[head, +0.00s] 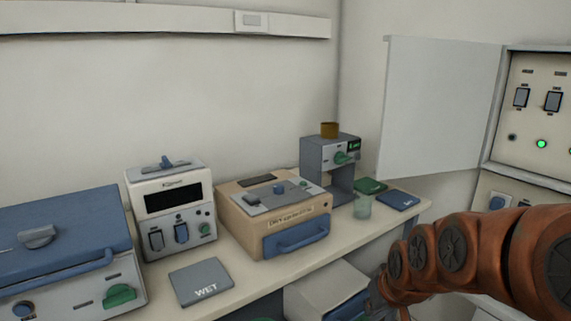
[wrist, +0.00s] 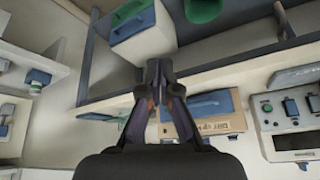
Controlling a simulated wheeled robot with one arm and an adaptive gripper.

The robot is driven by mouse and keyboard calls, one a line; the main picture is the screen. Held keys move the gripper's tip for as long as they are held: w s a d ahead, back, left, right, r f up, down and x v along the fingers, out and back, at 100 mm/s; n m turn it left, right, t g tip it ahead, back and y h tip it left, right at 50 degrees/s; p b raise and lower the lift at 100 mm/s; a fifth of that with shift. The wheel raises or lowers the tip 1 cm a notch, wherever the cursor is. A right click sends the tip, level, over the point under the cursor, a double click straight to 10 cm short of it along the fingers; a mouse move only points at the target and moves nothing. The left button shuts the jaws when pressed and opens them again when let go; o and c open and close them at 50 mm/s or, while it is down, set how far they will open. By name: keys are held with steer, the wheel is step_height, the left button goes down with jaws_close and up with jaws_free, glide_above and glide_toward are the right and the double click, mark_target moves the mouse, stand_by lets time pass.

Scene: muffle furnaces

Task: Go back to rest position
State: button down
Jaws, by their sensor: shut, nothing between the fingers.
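My gripper (wrist: 154,68) is in the middle of the wrist view with its two fingertips together and nothing between them. In the head view my orange-brown arm reaches in from the right, and its end is low near the picture's bottom edge, in front of the bench, where the fingers are hard to make out. The gripper appears apart from the furnaces in the wrist view.
An open cabinet door (head: 440,105) hangs above right. A white box (head: 325,290) stands below.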

steer(key=s+f+m+g+h, duration=0.15)
steer(key=s+g, duration=0.25)
steer(key=s, duration=1)
steer(key=s+f+g, duration=0.2)
steer(key=s+g, duration=0.2)
steer(key=s, duration=1)
step_height(320, 180, up, 14)
steer(key=w+t+p, duration=0.1)
steer(key=p, duration=1.3)
steer(key=shift+w+d+r, duration=0.15)
steer(key=shift+w+d, duration=0.05)
steer(key=shift+w, duration=0.05)
